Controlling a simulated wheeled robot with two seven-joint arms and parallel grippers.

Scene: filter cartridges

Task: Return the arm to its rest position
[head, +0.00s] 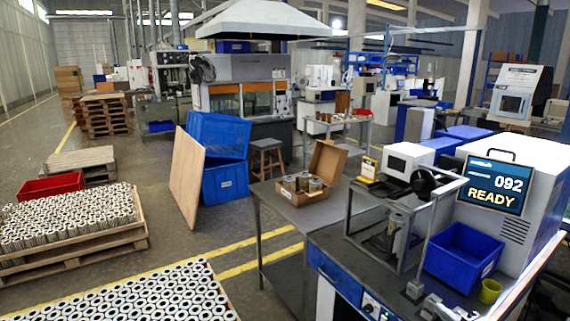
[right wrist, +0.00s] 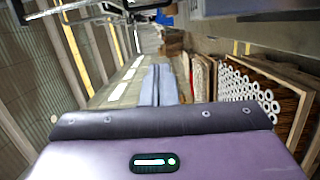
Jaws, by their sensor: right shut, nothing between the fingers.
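My right gripper (head: 445,307) shows at the bottom right of the head view, in front of the blue bin and the workbench. It is shut, with nothing between its fingers. In the right wrist view its two grey fingers (right wrist: 159,72) lie side by side, pointing away over the floor, and touch nothing that I can see. My left gripper is in neither view. An open cardboard box (head: 312,197) with several filter cartridges (head: 302,182) stands on the grey table, well away from the right gripper.
A blue bin (head: 462,256) and a yellow cup (head: 490,291) stand beside the machine with the READY screen (head: 494,186). A metal frame (head: 349,222) rises from the workbench. Pallets of cartridges (head: 70,222) sit on the floor at left; they also show in the right wrist view (right wrist: 250,92).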

